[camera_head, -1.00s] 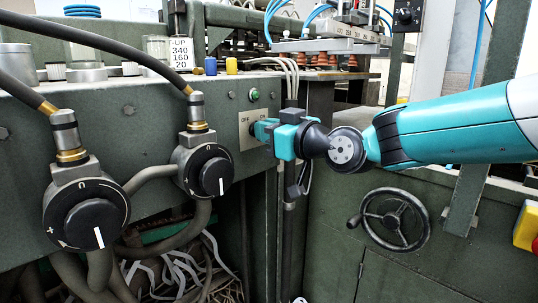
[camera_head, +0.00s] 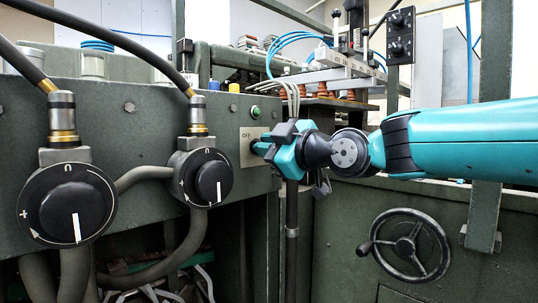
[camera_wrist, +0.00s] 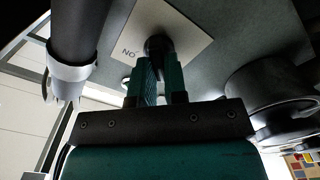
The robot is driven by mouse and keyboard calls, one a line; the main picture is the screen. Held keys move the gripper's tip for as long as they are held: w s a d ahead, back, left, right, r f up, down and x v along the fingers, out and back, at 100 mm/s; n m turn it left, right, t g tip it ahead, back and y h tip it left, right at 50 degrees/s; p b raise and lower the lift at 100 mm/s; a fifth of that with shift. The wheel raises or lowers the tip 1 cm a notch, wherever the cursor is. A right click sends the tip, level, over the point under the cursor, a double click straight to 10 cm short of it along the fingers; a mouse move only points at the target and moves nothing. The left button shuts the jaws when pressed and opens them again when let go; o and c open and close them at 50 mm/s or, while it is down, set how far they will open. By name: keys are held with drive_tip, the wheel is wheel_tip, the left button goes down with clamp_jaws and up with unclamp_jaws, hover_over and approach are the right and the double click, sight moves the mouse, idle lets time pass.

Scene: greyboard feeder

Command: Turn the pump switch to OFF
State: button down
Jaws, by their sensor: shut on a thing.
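The pump switch has a pale plate (camera_head: 246,133) on the green-grey machine front, with the lettering OFF partly readable at its upper left. The plate also shows in the wrist view (camera_wrist: 196,45), where ON reads upside down. The dark switch knob (camera_wrist: 158,44) stands out from the plate, largely covered by my fingers. My gripper (camera_head: 262,149) comes from the right and is shut on the knob. In the wrist view the two teal fingers (camera_wrist: 160,78) reach either side of the knob. The knob's exact angle is hidden.
Two big black dials (camera_head: 72,205) (camera_head: 205,178) with cable fittings are left of the switch. A green button (camera_head: 255,112) sits just above the plate. A dark vertical pipe (camera_head: 292,225) runs below my gripper. A handwheel (camera_head: 410,245) is at lower right.

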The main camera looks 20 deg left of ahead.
idle(0.5)
drive_tip(key=c, duration=1.2)
unclamp_jaws()
drive_tip(key=shift+s, duration=0.1)
drive_tip(key=shift+o, duration=0.2)
drive_tip(key=b+v, duration=0.1)
drive_tip(key=v, duration=1.6)
drive_tip(key=shift+d+b, duration=0.2)
drive_tip(key=shift+b, duration=0.2)
